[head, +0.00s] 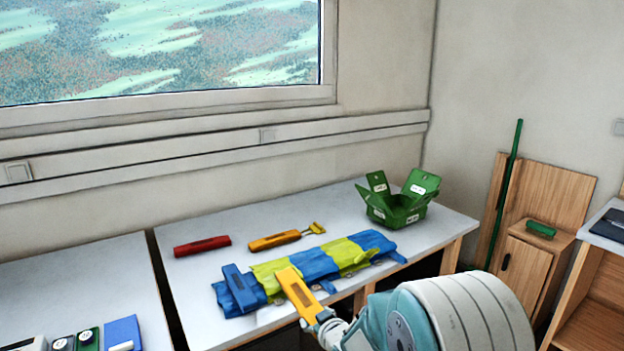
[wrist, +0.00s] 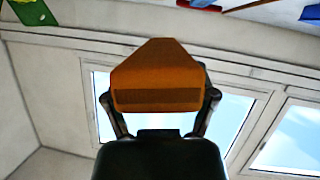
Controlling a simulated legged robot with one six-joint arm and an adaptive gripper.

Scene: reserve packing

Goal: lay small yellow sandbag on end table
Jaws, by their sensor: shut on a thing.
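The small yellow sandbag (head: 294,287) is held up by my gripper (head: 322,318), in front of the long table in the head view. In the wrist view the sandbag (wrist: 157,72) sits between the two dark fingers of my gripper (wrist: 158,96), which are shut on its sides. Part of the fingers is hidden behind the bag. A small wooden cabinet (head: 524,273), apparently the end table, stands in the right corner, well apart from my gripper. A green block-like bag (head: 540,229) lies on its top.
The long table (head: 205,283) bears a red bag (head: 202,246), a yellow-orange item (head: 273,241), a blue-and-lime folded cloth (head: 318,264) and an open green box (head: 398,208). A green pole (head: 508,180) leans beside the cabinet. A desk (head: 590,262) stands at far right.

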